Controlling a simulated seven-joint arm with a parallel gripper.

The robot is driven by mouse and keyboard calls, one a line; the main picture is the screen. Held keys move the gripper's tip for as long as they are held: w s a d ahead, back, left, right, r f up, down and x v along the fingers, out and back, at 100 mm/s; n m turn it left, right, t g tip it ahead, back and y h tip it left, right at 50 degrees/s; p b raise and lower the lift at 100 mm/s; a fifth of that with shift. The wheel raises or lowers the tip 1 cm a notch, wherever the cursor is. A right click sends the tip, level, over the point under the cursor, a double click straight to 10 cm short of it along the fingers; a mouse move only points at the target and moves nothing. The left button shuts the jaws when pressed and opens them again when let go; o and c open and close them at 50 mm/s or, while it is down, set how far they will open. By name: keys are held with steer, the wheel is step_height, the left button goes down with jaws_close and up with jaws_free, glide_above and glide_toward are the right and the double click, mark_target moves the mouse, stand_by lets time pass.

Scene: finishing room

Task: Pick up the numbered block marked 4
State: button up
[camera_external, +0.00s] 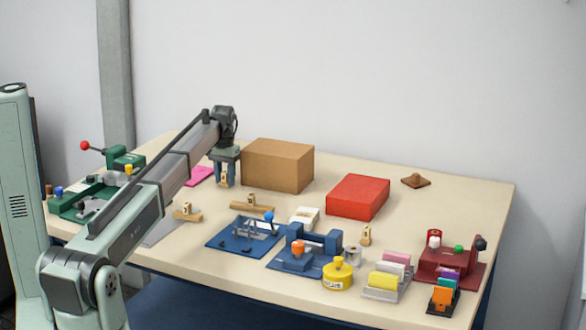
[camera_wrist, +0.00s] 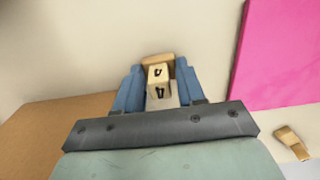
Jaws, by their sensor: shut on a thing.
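My gripper (camera_external: 224,184) points down at the table's back left, just left of the cardboard box. Its blue fingers are shut on a small wooden block (camera_external: 224,172). In the wrist view the block (camera_wrist: 158,82) sits between the two fingers (camera_wrist: 158,88) and shows a black 4 on two faces. A light wooden piece (camera_wrist: 157,60) shows just beyond the block; I cannot tell whether they touch. Similar small blocks stand elsewhere: one on a wooden piece (camera_external: 186,208), one on a wooden bar (camera_external: 251,200), and one at the right (camera_external: 366,236). Their marks are too small to read.
A brown cardboard box (camera_external: 278,165) stands close right of my gripper. A pink sheet (camera_external: 199,175) lies to its left. A red box (camera_external: 358,197), blue fixtures (camera_external: 243,233) and a yellow canister (camera_external: 338,277) stand farther right.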

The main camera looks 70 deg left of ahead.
jaws_close()
